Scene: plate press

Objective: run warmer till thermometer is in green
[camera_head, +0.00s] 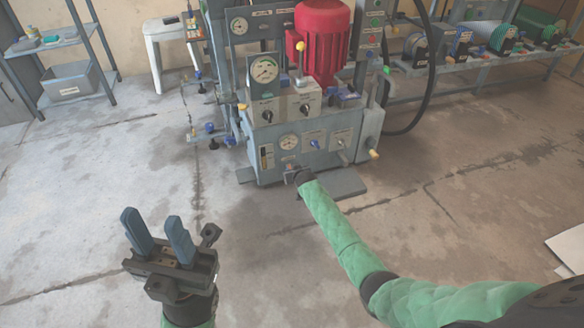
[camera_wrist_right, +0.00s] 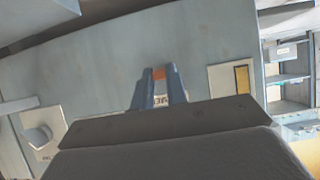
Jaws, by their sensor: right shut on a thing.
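The grey press machine (camera_head: 285,130) stands ahead with several dials and knobs. I cannot read a green zone. My right gripper (camera_wrist_right: 158,82) is shut on a small orange-tipped control (camera_wrist_right: 159,73) low on the front; the arm hides this in the head view. My left gripper (camera_head: 153,222) is open and empty above the floor.
A red motor (camera_head: 322,38) tops the machine. A shelf with a grey bin (camera_head: 68,82) stands at the far left, beside a white stool (camera_head: 170,45). A bench (camera_head: 480,65) with several rollers is at the back right. The floor between is clear.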

